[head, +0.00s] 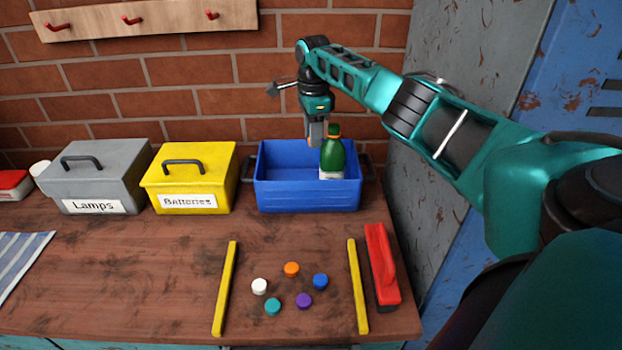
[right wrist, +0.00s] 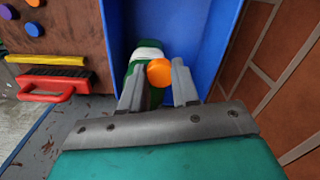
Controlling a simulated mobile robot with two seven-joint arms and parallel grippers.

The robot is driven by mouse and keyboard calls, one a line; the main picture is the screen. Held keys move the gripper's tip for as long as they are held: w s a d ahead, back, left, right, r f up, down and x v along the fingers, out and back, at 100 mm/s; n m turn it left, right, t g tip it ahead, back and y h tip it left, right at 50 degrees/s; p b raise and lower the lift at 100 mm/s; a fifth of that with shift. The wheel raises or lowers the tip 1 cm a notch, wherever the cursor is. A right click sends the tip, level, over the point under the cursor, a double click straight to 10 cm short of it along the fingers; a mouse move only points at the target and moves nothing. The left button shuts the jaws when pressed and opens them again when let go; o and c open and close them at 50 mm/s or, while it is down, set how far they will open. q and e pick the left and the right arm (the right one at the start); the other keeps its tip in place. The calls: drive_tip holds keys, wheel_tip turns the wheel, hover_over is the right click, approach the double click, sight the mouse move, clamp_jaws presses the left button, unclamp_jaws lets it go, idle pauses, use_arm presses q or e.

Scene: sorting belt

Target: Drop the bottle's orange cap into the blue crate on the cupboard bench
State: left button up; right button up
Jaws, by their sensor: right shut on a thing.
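My right gripper (head: 317,142) is over the blue crate (head: 310,200), just left of a green bottle (head: 333,158). The bottle stands upright inside the crate, with a white label and an orange band at its neck. In the right wrist view, an orange cap (right wrist: 159,72) shows between the fingertips of my right gripper (right wrist: 158,78), which is shut on it. The bottle's white label (right wrist: 148,46) shows behind the cap. In the head view the held cap is hidden. Another orange cap (head: 291,269) lies on the bench. My left gripper is not in view.
White (head: 259,286), teal (head: 272,307), purple (head: 304,301) and blue (head: 320,281) caps lie between two yellow strips. A red-handled brush (head: 382,265) lies at the right. Yellow (head: 215,170) and grey (head: 120,165) lidded boxes stand left of the crate. Brick wall is behind.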

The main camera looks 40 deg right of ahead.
drive_tip(key=o, duration=1.1)
drive_tip(key=shift+c, duration=0.2)
wheel_tip(320, 180, up, 13)
